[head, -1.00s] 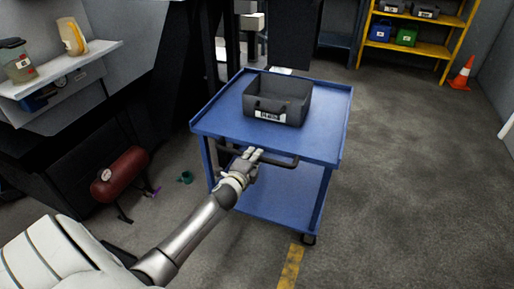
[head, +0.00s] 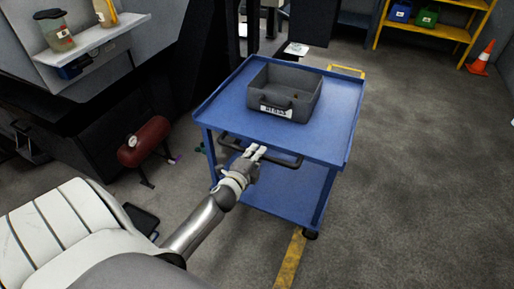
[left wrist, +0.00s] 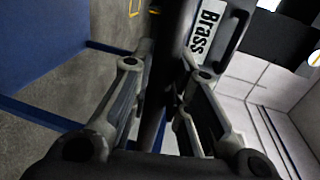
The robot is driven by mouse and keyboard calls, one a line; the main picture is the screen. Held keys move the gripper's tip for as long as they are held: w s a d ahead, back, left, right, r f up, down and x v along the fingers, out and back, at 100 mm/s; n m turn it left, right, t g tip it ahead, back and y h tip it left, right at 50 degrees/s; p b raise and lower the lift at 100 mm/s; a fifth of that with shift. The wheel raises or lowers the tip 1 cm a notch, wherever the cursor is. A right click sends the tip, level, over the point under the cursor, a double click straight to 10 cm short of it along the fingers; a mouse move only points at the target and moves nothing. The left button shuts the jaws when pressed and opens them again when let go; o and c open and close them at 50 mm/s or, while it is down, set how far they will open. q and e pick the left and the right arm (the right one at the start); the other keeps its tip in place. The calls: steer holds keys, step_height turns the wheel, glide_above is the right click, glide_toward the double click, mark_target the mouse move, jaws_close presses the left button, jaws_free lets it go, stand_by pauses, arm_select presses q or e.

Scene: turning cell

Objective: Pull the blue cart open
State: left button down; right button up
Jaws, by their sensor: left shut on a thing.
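The blue cart (head: 225,108) stands upright in the middle of the head view, with a lower shelf and dark wheels. Its dark handle bar (head: 287,163) runs along the near side, below the top. My left gripper (head: 254,154) is shut on this handle, left of its middle. In the left wrist view, the dark handle bar (left wrist: 172,55) passes between the two fingers of the left gripper (left wrist: 165,85). A dark grey bin (head: 288,88) with a white label sits on the cart top; the label reads "Brass" in the wrist view. My right gripper is not in view.
A red tank (head: 146,141) lies on the floor at left, below a wall shelf (head: 95,42) with containers. A yellow rack (head: 452,32) and an orange cone (head: 482,57) stand at far right. A yellow floor strip (head: 290,262) lies in front. The floor right of the cart is clear.

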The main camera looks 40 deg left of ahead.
arm_select(q)
steer(key=c, duration=1.4)
jaws_free()
steer(key=shift+o, duration=0.2)
steer(key=v, duration=1.2)
